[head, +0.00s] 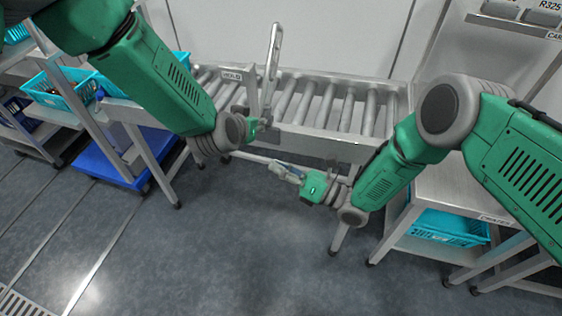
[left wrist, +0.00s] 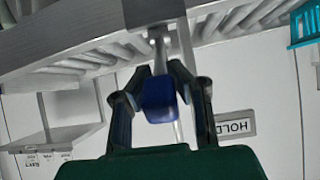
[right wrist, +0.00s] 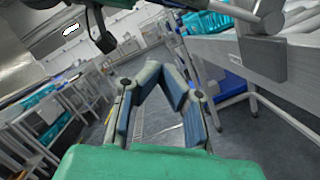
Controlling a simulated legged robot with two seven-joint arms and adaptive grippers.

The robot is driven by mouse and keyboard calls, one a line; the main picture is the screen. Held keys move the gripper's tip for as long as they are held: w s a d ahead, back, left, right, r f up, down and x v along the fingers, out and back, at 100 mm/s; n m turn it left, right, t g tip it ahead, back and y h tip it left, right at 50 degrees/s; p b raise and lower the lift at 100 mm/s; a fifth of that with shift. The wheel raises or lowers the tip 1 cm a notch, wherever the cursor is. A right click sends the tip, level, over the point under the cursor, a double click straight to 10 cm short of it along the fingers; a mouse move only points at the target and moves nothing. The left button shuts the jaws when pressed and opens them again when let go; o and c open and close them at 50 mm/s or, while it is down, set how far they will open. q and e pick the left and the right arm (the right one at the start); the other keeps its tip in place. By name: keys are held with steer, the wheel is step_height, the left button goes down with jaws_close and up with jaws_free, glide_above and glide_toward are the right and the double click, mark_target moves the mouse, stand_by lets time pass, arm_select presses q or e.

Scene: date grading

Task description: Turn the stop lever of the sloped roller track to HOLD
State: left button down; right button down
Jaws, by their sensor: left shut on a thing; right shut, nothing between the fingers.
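The sloped roller track (head: 335,140) runs across the back in the head view. My left gripper (head: 256,128) is at the track's front edge. In the left wrist view its fingers are closed around a blue grip (left wrist: 159,100) on a grey stem, which looks like the stop lever's handle. My right gripper (head: 283,170) is shut and empty in front of the track; its fingertips meet in the right wrist view (right wrist: 163,74). The lever's exact angle is unclear.
An upright silver bar (head: 272,65) rises beside my left gripper. Turquoise crates (head: 50,88) sit on a rack at left, above a blue platform (head: 105,170). Another turquoise crate (head: 450,228) is under the right-hand table (head: 450,190). The floor in front is clear.

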arm_select(q)
steer(key=shift+w+r, duration=0.1)
steer(key=shift+r, duration=0.1)
arm_select(e)
steer(key=w+a+r, duration=0.4)
steer(key=w+a, duration=0.1)
steer(key=shift+w+r, duration=0.15)
steer(key=shift+r, duration=0.15)
